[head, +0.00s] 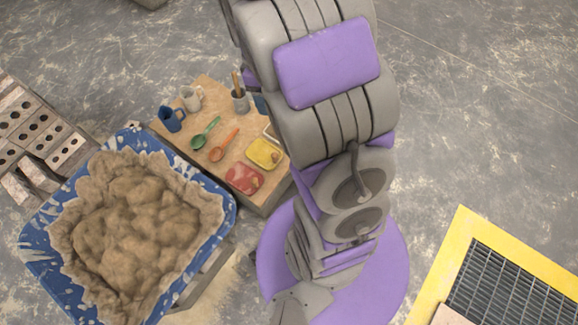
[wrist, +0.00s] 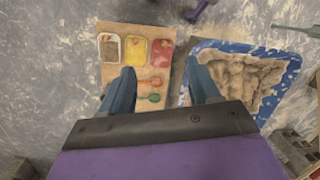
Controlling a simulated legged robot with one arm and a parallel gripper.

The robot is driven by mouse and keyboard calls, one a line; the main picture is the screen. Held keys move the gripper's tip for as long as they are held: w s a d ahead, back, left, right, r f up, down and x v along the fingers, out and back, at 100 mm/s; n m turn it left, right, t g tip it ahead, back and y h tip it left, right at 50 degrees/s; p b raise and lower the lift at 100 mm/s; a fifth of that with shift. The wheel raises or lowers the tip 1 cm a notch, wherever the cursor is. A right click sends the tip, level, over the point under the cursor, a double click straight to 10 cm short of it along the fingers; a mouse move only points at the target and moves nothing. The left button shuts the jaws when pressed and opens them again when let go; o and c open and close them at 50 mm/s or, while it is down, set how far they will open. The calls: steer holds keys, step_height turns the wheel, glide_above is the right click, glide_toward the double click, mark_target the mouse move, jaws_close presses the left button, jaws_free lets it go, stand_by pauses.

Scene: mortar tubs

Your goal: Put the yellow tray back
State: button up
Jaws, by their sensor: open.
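The yellow tray (head: 262,151) lies on a low wooden-topped stand (head: 222,100), near its right edge and close beside my arm. A small brownish patch shows at its right side. In the wrist view the yellow tray (wrist: 136,50) sits between a white-rimmed tray (wrist: 109,47) with grey-brown contents and a red tray (wrist: 162,52). My gripper (wrist: 159,67) is open and empty above the stand, its two blue fingers wide apart. The yellow tray lies beyond the left fingertip in that view. My gripper is hidden in the head view.
A blue tub (head: 226,212) heaped with mortar stands against the stand's left side. Green (head: 206,134) and orange (head: 224,146) spoons, a blue mug (head: 171,119), a pale mug (head: 191,98) and a grey tool cup (head: 240,100) share the stand. A yellow-framed grate (head: 443,262) lies at right.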

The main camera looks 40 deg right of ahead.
steer(key=s+a+r+m, duration=0.2)
steer(key=s+a+r, duration=0.1)
steer(key=s, duration=0.5)
steer(key=s+a+r+m, duration=0.3)
steer(key=s, duration=0.4)
steer(key=s+a+r+m, duration=0.2)
steer(key=s+a+r, duration=0.1)
steer(key=s, duration=0.5)
steer(key=shift+s+a+r+m, duration=0.3)
steer(key=shift+s+a+r, duration=0.05)
steer(key=shift+r, duration=0.2)
